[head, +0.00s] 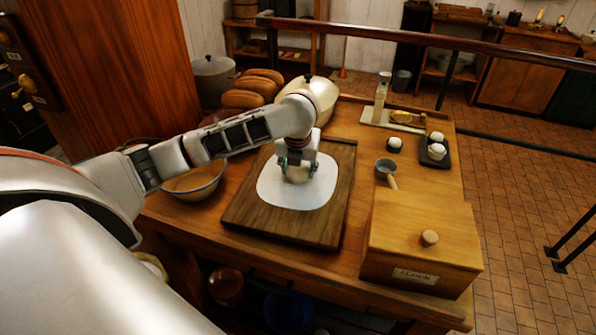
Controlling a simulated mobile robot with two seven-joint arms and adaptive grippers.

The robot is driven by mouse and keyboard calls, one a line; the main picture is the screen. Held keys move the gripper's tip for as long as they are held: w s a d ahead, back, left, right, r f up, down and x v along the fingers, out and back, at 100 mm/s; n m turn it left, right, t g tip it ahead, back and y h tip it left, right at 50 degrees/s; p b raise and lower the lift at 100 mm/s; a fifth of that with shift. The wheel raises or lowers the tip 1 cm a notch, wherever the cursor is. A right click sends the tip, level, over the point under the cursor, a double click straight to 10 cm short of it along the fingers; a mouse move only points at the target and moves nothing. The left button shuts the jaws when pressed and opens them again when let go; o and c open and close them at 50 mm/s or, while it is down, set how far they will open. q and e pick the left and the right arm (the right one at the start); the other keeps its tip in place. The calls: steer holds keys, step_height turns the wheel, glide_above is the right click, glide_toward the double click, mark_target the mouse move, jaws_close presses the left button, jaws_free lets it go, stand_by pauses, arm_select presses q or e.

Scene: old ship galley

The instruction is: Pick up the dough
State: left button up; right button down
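The dough (296,175) is a small pale lump on a white rounded sheet (306,197), which lies on a dark wooden board (248,211) on the counter. My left gripper (297,168) points down right over the dough, with its fingers apart on either side of it. The gripper hides the dough's upper part. I cannot tell whether the fingers press on the dough or only stand around it. The dough appears to rest on the sheet. My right gripper is not in view.
A wooden box (420,240) with a knob and a small metal scoop (386,168) stand right of the board. A bowl (194,183) sits on the left under my arm.

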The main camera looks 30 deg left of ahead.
arm_select(q)
steer(key=c, duration=0.4)
steer(key=shift+r, duration=0.15)
